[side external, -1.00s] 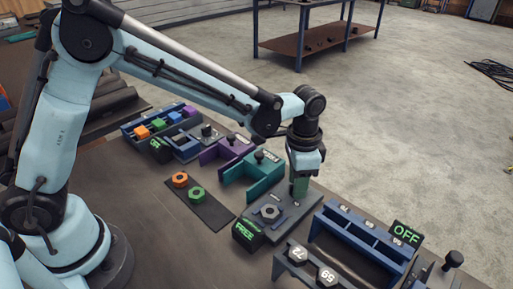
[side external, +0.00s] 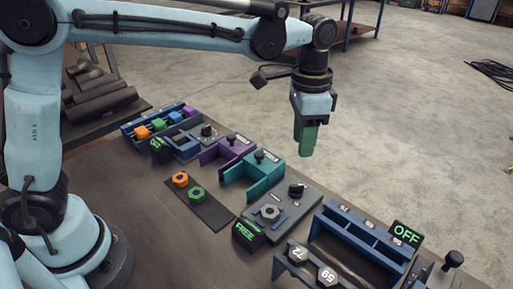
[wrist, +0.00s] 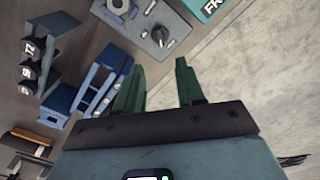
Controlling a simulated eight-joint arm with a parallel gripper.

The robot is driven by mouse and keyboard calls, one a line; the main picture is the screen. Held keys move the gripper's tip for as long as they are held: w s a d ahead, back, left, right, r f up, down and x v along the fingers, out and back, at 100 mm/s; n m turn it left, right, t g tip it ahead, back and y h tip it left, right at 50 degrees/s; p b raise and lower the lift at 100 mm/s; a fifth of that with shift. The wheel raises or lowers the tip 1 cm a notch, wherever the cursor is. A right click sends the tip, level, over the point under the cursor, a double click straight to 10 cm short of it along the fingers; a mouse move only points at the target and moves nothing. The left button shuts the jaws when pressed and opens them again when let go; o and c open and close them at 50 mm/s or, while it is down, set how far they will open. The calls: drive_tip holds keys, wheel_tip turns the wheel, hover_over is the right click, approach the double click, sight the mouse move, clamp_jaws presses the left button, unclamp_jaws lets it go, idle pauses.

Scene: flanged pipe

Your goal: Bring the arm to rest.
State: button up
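My gripper (side external: 305,140) hangs in the air above the table, pointing down, clear of the fixtures below it. In the wrist view my gripper (wrist: 158,85) shows two green fingers standing apart with nothing between them. Below it in the side view is a grey plate fixture (side external: 292,222) with a hex nut-like part (side external: 267,213), a black knob (side external: 296,190) and a green-lit FREE sign (side external: 247,234). The fixture's knob also shows in the wrist view (wrist: 158,35). No flanged pipe can be made out.
A teal bracket (side external: 262,178), a purple bracket (side external: 225,150) and a dark mat (side external: 208,212) with orange and green nuts lie left of the fixture. A blue rack (side external: 362,235) and an OFF sign (side external: 406,234) stand at right. The air around my gripper is free.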

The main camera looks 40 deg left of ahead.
idle(0.3)
drive_tip(key=s+a+f+n+t, duration=0.1)
drive_tip(key=s+a+n+t, duration=0.65)
drive_tip(key=s+a, duration=0.7)
drive_tip(key=m+g, duration=0.8)
hover_over(297, 184)
drive_tip(key=shift+n+t, duration=0.25)
wheel_tip(297, 184, down, 11)
clamp_jaws()
